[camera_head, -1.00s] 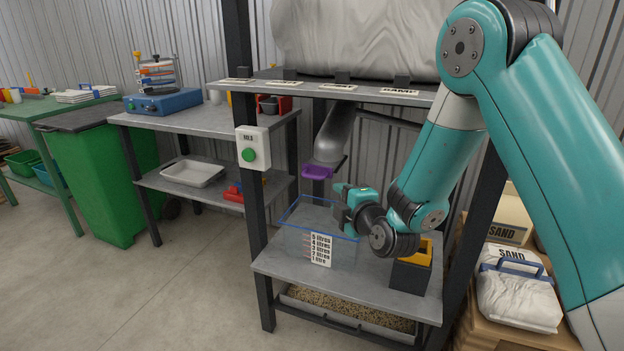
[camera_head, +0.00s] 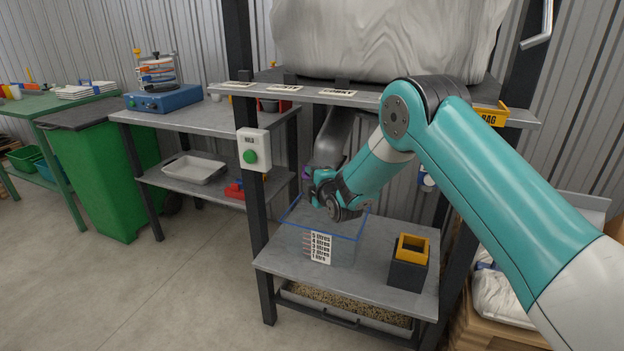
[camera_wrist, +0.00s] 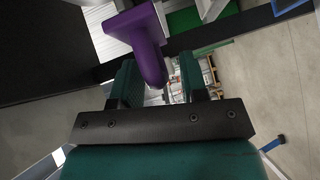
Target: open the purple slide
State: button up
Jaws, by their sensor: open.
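The purple slide (camera_wrist: 147,42) is large in the wrist view, its rounded end reaching down between my two open fingers. Only a sliver of purple (camera_head: 306,172) shows in the head view; the rest is behind my gripper (camera_head: 317,184). My gripper is open and at the slide, just below the grey spout (camera_head: 333,140) under the bag. I cannot tell whether either finger touches the slide. The clear measuring box (camera_head: 342,246) with litre marks stands below my gripper on the lower shelf.
A black block with a yellow top (camera_head: 411,250) stands right of the clear box. A post with a green button box (camera_head: 254,149) is at the left. A large white bag (camera_head: 380,40) rests on the frame above. A grain tray (camera_head: 345,305) lies underneath.

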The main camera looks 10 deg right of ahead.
grip_shut()
jog(key=s+a, duration=0.1)
jog(key=s, duration=0.1)
jog(key=s+a+b, duration=0.1)
jog(key=s+a, duration=0.1)
jog(key=shift+s, duration=0.15)
grip_release()
jog(key=shift+s, duration=0.1)
